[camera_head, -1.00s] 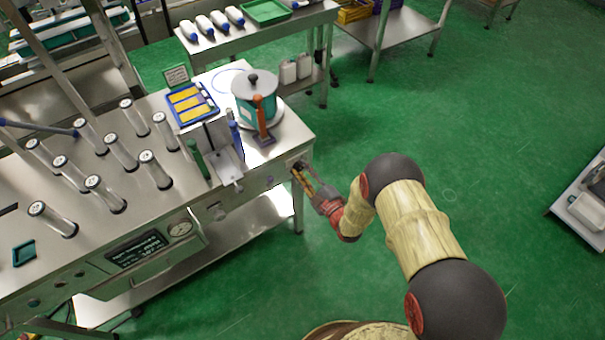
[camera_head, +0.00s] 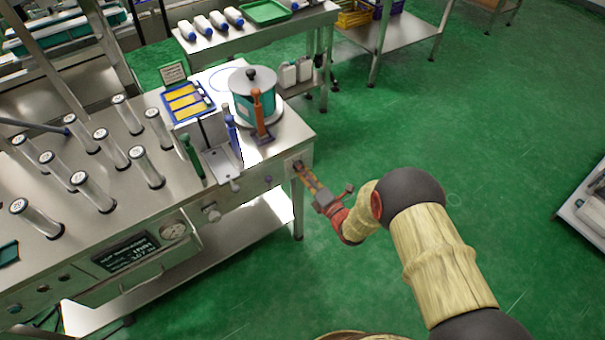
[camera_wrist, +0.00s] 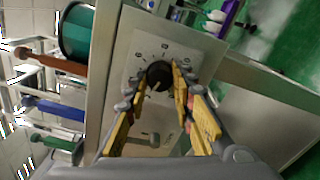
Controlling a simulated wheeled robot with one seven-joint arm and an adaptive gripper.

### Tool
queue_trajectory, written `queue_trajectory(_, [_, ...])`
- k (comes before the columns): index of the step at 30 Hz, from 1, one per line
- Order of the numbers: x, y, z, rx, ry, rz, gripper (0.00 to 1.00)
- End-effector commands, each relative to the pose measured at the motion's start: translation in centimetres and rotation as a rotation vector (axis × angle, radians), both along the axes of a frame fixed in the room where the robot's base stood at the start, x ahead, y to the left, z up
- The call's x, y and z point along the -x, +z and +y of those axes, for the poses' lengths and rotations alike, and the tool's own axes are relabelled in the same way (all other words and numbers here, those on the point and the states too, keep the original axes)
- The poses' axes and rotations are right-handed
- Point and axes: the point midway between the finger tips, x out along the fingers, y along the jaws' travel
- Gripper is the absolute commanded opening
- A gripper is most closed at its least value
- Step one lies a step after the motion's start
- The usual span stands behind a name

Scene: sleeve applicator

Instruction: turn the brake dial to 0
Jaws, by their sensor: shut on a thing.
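The brake dial (camera_wrist: 158,76) is a round black knob on a pale plate with printed marks, on the end part of the steel bench (camera_head: 60,245). In the wrist view my gripper (camera_wrist: 162,80) has its yellow fingers on both sides of the knob, closed on it. In the head view my gripper (camera_head: 299,167) reaches the front face of the bench near its right corner, and the dial is mostly hidden there. The numbers around the dial are too small to read surely.
On the bench above the dial stand a teal pot-like drum (camera_head: 255,95) and orange (camera_head: 258,115), blue (camera_head: 232,130) and green (camera_head: 191,155) handled levers. Several clear cylinders stand to the left. Green floor (camera_head: 440,110) is free to the right of the bench.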

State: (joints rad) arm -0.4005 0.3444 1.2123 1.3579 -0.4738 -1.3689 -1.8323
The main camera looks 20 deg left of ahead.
Motion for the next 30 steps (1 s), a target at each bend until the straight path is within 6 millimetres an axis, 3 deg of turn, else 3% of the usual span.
queue_trajectory(30, [0.09,-0.24,-0.01,0.598,0.002,-0.696,0.00])
